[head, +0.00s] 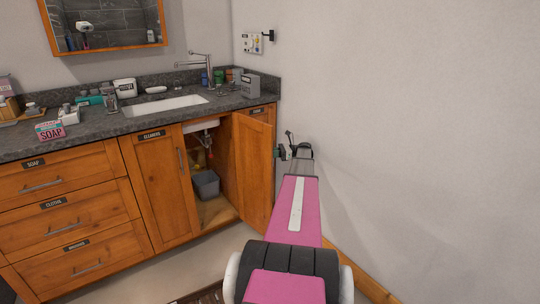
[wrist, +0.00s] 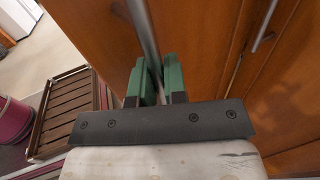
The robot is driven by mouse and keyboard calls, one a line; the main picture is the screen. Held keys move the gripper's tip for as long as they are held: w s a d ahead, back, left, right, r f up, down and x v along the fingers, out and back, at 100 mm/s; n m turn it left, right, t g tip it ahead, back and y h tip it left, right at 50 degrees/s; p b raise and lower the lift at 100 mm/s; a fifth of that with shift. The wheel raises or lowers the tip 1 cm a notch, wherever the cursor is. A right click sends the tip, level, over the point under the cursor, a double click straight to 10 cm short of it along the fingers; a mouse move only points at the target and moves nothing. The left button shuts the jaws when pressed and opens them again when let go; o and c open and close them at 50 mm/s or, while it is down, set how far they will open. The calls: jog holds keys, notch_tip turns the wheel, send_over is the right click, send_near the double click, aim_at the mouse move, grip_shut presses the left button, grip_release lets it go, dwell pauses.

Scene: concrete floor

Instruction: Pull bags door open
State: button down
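The bags door (head: 255,170) is the right-hand wooden door of the vanity in the head view. It stands swung out, with the cabinet inside showing to its left. A small dark label above it is too small to read surely. My gripper (head: 293,152) is at the door's right side, partly hidden by my arm. In the wrist view, my gripper's green fingers (wrist: 157,82) are close together around a metal bar handle (wrist: 147,30) on a wooden door face and look shut on it.
The cleaners door (head: 160,185) is shut beside the opening. A grey bin (head: 206,184) stands inside the cabinet. A bare wall (head: 430,130) lies to the right. A slatted wooden mat (wrist: 70,105) and a purple bin (wrist: 14,122) are on the floor.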

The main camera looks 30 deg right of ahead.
aim_at(272, 145)
jog(key=shift+w+a+r, duration=0.1)
jog(key=shift+w+r, duration=0.1)
jog(key=shift+r, duration=0.1)
jog(key=c, duration=1.2)
grip_release()
jog(key=shift+a, duration=0.1)
jog(key=shift+s, duration=0.1)
jog(key=shift+r, duration=0.5)
notch_tip(272, 145, up, 3)
jog(key=shift+f, duration=0.2)
jog(key=a+r, duration=0.2)
jog(key=a, duration=0.2)
jog(key=a+r, duration=0.5)
jog(key=a, duration=0.2)
jog(key=shift+a+r, duration=0.2)
jog(key=shift+a, duration=0.1)
